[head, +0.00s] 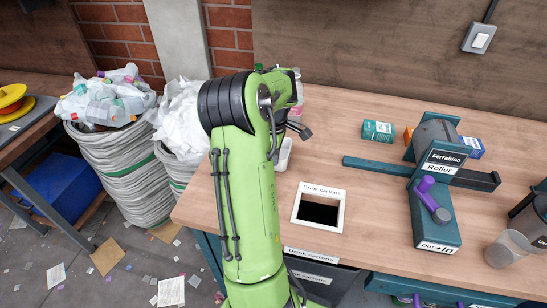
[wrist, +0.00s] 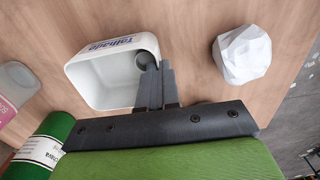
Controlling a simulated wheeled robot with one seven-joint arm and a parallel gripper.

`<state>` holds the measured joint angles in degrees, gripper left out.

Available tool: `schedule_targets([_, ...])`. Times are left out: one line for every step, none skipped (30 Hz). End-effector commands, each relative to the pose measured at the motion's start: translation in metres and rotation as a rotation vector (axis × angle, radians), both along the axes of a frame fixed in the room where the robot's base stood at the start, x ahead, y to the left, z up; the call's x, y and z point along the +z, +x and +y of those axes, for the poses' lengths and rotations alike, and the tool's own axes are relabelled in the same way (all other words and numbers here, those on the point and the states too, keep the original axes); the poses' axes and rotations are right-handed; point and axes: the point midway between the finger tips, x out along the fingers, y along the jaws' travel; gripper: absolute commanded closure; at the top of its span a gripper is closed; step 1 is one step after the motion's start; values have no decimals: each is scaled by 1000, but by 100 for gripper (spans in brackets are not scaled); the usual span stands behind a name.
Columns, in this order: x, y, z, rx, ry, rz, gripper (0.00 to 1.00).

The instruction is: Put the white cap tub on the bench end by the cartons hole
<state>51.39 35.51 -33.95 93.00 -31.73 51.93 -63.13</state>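The white tub (wrist: 88,82), open at the top with blue lettering on one wall, fills the upper middle of the wrist view. A grey round shape shows inside it near the fingers. My gripper (wrist: 160,68) has its fingers close together astride the tub's right wall, and looks shut on it. In the head view the tub (head: 285,154) shows only partly, beside my arm, whose links hide the fingertips. I cannot tell whether the tub touches the bench. The cartons hole (head: 298,206), a dark square opening in a white frame, lies nearer the bench's front edge.
A white faceted object (wrist: 241,53) stands right of the tub, near the bench edge. A green can (wrist: 40,148) is at lower left in the wrist view. The roller device (head: 433,185) stands right of the hole. Bare wood (head: 240,205) shows at the left bench end.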

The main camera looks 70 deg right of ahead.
Motion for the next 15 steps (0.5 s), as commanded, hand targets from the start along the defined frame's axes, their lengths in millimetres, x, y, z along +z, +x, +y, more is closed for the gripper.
schedule_targets([1,0,0,0,0,0,100])
schedule_targets([0,0,0,0,0,0,100])
schedule_targets([-2,0,0,0,0,0,100])
schedule_targets([-3,0,0,0,0,0,100])
schedule_targets([-4,0,0,0,0,0,100])
schedule_targets([-3,0,0,0,0,0,92])
schedule_targets([-3,0,0,0,0,0,88])
schedule_targets([-2,0,0,0,0,0,83])
schedule_targets([-2,0,0,0,0,0,77])
schedule_targets([-2,0,0,0,0,0,73])
schedule_targets([-2,0,0,0,0,0,73])
schedule_targets([-2,0,0,0,0,0,73])
schedule_targets([-2,0,0,0,0,0,73])
schedule_targets([-2,0,0,0,0,0,73])
schedule_targets([-2,0,0,0,0,0,73])
